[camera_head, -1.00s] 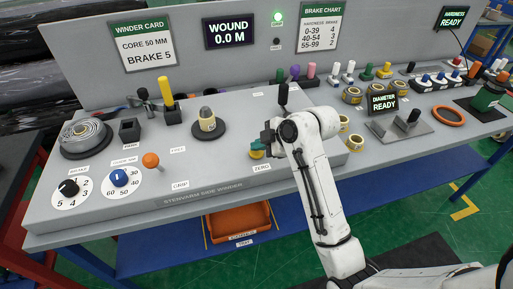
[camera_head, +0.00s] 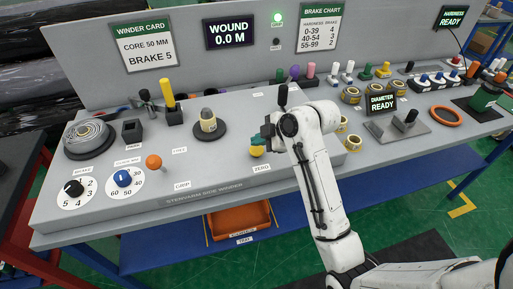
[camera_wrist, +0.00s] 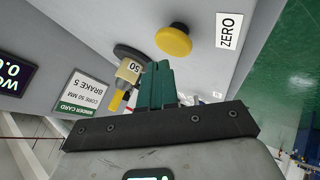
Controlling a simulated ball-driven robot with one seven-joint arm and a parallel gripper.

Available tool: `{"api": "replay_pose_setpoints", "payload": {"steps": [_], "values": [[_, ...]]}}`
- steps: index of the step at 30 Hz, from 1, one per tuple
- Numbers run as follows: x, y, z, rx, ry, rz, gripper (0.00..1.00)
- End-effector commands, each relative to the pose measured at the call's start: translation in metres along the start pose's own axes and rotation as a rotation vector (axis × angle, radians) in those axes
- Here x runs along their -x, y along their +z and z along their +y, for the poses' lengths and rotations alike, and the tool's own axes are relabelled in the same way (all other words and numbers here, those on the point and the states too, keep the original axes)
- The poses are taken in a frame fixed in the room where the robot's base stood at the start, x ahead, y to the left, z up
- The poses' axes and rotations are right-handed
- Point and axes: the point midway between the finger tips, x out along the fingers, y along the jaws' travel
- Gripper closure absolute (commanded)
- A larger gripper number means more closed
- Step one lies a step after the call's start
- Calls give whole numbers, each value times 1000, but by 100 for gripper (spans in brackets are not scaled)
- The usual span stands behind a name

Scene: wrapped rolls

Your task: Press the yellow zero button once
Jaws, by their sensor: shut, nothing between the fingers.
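The yellow zero button (camera_head: 257,153) is a round knob on the grey bench top, just behind the ZERO label (camera_head: 262,168). In the wrist view the button (camera_wrist: 174,41) shows whole as a yellow disc, with the ZERO label (camera_wrist: 229,30) beside it. My gripper (camera_head: 258,141) is shut, its green fingers pressed together with nothing held. In the wrist view the fingertips (camera_wrist: 157,72) point at the bench close to the button, with a visible gap in the picture. The true distance is hard to tell. The WOUND display (camera_head: 230,32) reads 0.0 M.
A dark spindle with a 50 mm core (camera_head: 208,124) stands left of my gripper. An orange-knobbed lever (camera_head: 154,162) and two dials are farther left. A black-topped lever (camera_head: 283,97) stands just behind my gripper. Yellow-ringed rolls (camera_head: 352,143) lie to the right.

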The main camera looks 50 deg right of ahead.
Motion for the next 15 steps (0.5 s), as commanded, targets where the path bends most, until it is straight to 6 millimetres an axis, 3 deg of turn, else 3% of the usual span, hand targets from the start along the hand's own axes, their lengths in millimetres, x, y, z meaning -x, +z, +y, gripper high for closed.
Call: {"api": "replay_pose_setpoints", "payload": {"steps": [15], "values": [[28,-21,21,1,1,1,100]]}}
